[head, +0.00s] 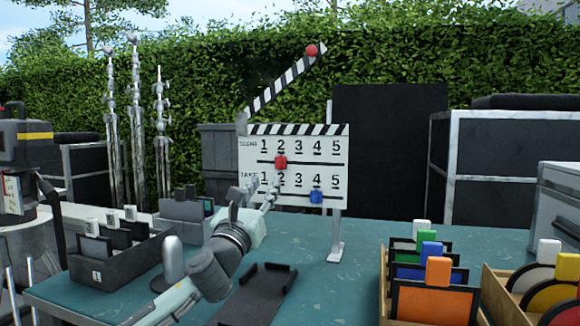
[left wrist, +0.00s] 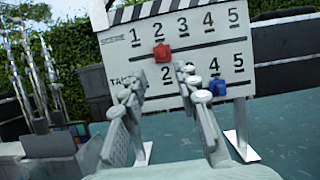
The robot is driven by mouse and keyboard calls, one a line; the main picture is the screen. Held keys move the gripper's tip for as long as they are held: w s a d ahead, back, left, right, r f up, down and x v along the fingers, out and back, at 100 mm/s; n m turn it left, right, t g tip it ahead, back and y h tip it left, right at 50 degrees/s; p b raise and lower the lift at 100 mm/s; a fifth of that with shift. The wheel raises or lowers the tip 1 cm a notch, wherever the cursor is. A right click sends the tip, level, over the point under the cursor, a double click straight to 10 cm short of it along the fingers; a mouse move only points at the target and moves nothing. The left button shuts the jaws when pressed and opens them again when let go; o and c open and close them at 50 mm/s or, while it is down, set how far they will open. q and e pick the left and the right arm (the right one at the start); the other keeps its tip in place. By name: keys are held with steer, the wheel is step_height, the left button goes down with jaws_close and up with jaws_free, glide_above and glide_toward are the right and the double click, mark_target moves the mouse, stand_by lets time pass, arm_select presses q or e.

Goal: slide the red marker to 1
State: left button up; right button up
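The white clapperboard (head: 300,185) stands upright on a table, with a SCENE row and a TAKE row numbered 1 to 5. The red marker (head: 281,162) is on the SCENE slot under 2; it also shows under 2 in the left wrist view (left wrist: 162,52). The blue marker (head: 316,196) is on the TAKE slot under 4, and it shows in the left wrist view (left wrist: 218,88). My left gripper (head: 259,192) is in front of the board, below the red marker. In the left wrist view its fingers (left wrist: 162,88) are apart with nothing between them. My right gripper is out of view.
The striped clapper arm (head: 285,83) is raised, with a red knob at its tip. A dark tray (head: 265,290) lies on the teal table (head: 345,285). Boxes of cards (head: 115,265) stand left, and a wooden card box (head: 384,285) stands right.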

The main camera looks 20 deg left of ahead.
mark_target(277, 164)
arm_select(q)
steer(key=x, duration=0.7)
steer(key=shift+s+d+r+p, duration=0.1)
steer(key=shift+d+r+p, duration=0.1)
steer(key=shift+r+p, duration=0.15)
steer(key=shift+w+r, duration=0.1)
steer(key=shift+w, duration=0.4)
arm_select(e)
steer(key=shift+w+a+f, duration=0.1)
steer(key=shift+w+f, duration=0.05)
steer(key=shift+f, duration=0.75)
arm_select(q)
jaws_close()
